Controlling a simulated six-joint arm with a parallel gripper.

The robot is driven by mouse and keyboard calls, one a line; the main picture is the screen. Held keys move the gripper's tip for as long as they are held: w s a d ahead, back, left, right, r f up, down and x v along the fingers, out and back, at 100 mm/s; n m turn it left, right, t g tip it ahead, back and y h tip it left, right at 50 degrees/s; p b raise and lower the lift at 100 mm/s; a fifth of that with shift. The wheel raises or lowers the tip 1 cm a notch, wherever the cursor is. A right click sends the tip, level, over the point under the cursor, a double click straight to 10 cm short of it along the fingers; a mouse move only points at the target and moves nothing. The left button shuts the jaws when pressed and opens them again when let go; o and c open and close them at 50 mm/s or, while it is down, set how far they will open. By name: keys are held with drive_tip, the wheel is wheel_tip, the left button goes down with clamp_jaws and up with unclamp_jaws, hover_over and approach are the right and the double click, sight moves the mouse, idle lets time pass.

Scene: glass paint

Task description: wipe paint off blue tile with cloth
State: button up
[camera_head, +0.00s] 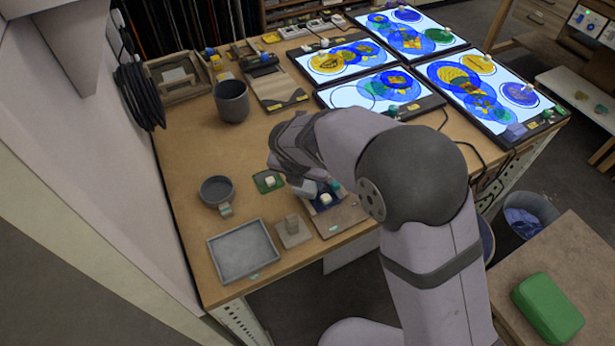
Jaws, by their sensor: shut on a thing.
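My gripper (298,176) is low over the near part of the workbench, beside a small wooden board (340,216). It is shut on a pale grey-blue piece (305,189), which looks like the cloth; the fingers hide part of it. A dark blue tile (325,205) lies on the board just right of and below the pale piece, with a small white block (326,199) on it. My arm covers the tile's right side. I cannot tell whether the cloth touches the tile, or how much paint is on it.
A green tile with a pale block (269,181) lies left of my gripper. A grey bowl (216,190), an empty grey tray (244,273) and a block on a small board (293,231) stand nearby. A grey pot (232,100) and lit glass panels (490,95) are farther back.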

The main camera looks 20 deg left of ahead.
drive_tip(key=shift+s+a, duration=0.4)
drive_tip(key=shift+s, duration=0.05)
drive_tip(key=shift+d, duration=0.15)
drive_tip(key=shift+w+d+p, duration=0.5)
drive_tip(key=shift+w+p, duration=0.05)
drive_tip(key=shift+p, duration=0.1)
wheel_tip(320, 180, up, 5)
drive_tip(key=p, duration=0.5)
drive_tip(key=shift+p, duration=0.3)
drive_tip(key=shift+f, duration=0.1)
idle(0.4)
drive_tip(key=shift+s+a+f+b, duration=0.2)
drive_tip(key=shift+f+b, duration=0.25)
drive_tip(key=shift+f, duration=0.2)
drive_tip(key=shift+s+a+f+b, duration=0.15)
drive_tip(key=shift+a+f+b, duration=0.1)
drive_tip(key=shift+f+b, duration=0.3)
drive_tip(key=shift+s+a+f+b, duration=0.2)
drive_tip(key=shift+f+b, duration=0.15)
drive_tip(key=shift+f, duration=0.35)
drive_tip(key=shift+p, duration=0.65)
